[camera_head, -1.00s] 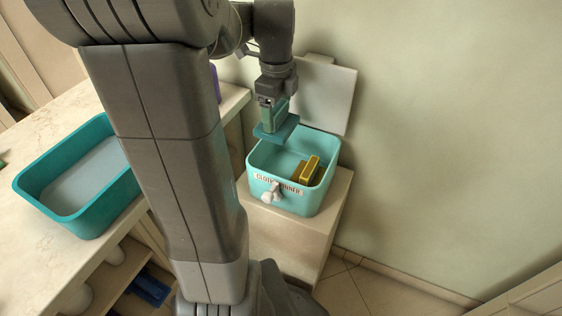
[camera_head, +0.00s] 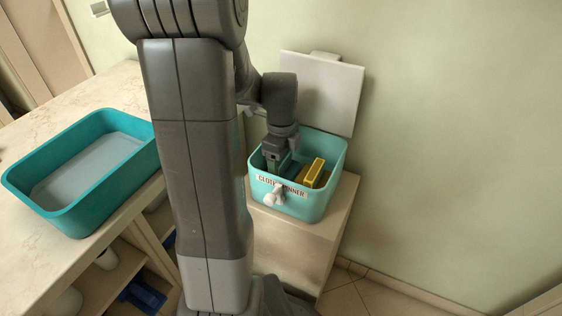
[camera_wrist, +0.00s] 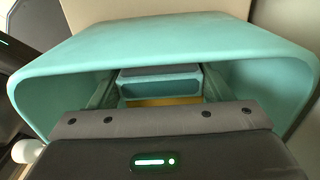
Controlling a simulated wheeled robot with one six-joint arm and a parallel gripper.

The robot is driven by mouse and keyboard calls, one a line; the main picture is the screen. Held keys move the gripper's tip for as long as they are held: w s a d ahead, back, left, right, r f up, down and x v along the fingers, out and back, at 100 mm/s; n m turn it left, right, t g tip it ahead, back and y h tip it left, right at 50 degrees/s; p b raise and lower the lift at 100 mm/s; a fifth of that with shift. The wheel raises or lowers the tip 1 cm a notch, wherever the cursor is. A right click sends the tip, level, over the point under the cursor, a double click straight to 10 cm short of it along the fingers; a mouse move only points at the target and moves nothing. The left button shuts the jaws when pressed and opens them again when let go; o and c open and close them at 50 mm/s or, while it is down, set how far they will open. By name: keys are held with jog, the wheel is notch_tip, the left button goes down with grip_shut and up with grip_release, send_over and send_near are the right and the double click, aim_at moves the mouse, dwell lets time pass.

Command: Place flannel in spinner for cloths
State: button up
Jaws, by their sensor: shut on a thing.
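The cloth spinner (camera_head: 285,202) is an open turquoise box with a "CLOTH SPINNER" label and a pale knob on its front. Its white lid (camera_head: 322,95) stands raised at the back. My gripper (camera_head: 277,163) reaches down inside the left part of the box. In the head view the flannel is mostly hidden by my gripper and the box wall. I cannot tell whether it touches the floor of the box.
A yellow folded item (camera_head: 313,172) stands inside the spinner, just right of my gripper. The spinner sits on a pale cabinet (camera_head: 295,245) by the wall. A teal basin (camera_head: 80,175) stands on the marble counter (camera_head: 105,95) at the left.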

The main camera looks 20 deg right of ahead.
jog(key=o, duration=1)
jog(key=shift+f, duration=0.1)
jog(key=shift+c, duration=0.2)
notch_tip(320, 180, up, 12)
jog(key=p, duration=0.3)
jog(key=shift+r, duration=0.2)
